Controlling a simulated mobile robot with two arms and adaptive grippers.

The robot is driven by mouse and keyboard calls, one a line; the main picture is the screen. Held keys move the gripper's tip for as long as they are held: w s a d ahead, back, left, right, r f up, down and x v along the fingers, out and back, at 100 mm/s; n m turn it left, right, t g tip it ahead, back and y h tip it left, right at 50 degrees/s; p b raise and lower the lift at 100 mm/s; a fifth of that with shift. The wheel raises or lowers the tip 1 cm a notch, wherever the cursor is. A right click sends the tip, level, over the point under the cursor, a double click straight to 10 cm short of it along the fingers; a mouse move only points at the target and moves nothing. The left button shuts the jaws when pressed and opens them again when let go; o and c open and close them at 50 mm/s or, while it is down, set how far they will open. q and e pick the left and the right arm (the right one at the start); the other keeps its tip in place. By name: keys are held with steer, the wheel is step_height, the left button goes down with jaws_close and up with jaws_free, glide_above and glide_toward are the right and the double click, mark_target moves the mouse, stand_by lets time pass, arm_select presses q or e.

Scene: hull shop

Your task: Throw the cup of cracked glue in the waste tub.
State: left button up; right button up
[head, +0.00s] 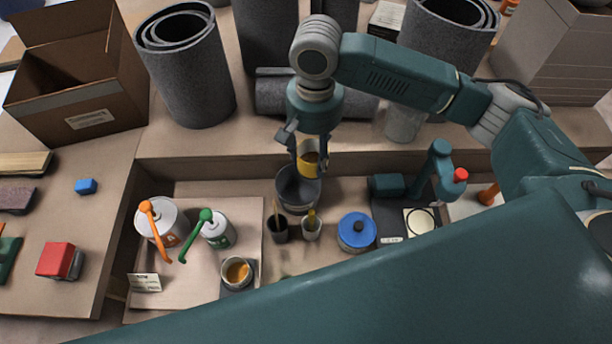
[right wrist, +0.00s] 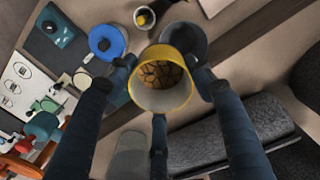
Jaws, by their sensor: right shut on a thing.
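My right gripper (head: 310,160) is shut on a yellow cup (head: 308,170) and holds it above the dark grey tub (head: 298,201). The right wrist view shows the cup (right wrist: 162,101) between my fingers, with brown, cracked glue (right wrist: 163,76) inside. The rim of the tub (right wrist: 199,43) shows behind the cup there; the cup overlaps it in both views. The cup appears roughly upright in the head view. I cannot tell its exact height over the tub. My left gripper is not in view.
Another cup with amber glue (head: 237,271) stands at the front of the bench. Pump cans (head: 162,222) are at left, a blue-lidded can (head: 356,233) and a teal device (head: 440,172) at right. Grey rolls (head: 190,75) and an open carton (head: 75,85) stand behind.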

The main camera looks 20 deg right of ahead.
mark_target(302, 154)
steer(key=w+f+m+p, duration=0.1)
steer(key=w+a+f+m+p, duration=0.1)
steer(key=f, duration=0.1)
steer(key=w+f+m+p, duration=0.1)
steer(key=shift+w+a+f+m, duration=0.2)
steer(key=shift+w+f+m, duration=0.05)
steer(key=shift+w+m, duration=0.1)
arm_select(q)
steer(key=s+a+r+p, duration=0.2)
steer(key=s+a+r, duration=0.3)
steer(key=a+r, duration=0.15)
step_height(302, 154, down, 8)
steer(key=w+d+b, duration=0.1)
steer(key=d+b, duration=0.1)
steer(key=b, duration=0.6)
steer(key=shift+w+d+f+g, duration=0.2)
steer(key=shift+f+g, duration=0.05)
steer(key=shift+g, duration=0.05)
arm_select(e)
step_height(302, 154, down, 12)
steer(key=m, duration=0.2)
steer(key=shift+w+d+r, duration=0.25)
steer(key=shift+w+d, duration=0.05)
steer(key=shift+w, duration=0.15)
steer(key=o, duration=1.3)
steer(key=shift+c, duration=0.2)
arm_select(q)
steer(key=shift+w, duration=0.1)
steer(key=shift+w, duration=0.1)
